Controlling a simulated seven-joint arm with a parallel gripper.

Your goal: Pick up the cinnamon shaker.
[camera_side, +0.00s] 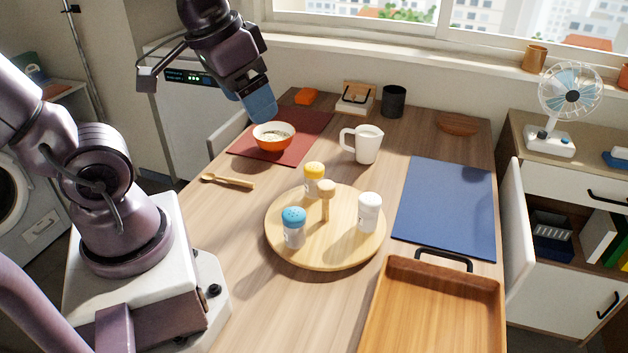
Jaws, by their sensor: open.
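A round wooden turntable (325,258) with a central knob (326,195) stands on the table and holds three shakers. One shaker has a yellow lid (314,175) and stands at the back, partly hidden by the knob. One has a blue lid (293,228) and stands at the front left. One is all white (369,212) and stands at the right. All are upright. I cannot read labels, so I cannot tell which is the cinnamon shaker. My gripper (262,112) is open and empty, above the far left of the table, well away from the shakers.
An orange bowl (273,142) sits on a red mat (303,153) below my gripper. A wooden spoon (228,181) lies left of the turntable. A white pitcher (367,145) stands behind it. A blue mat (447,210) and wooden tray (432,262) lie to the right.

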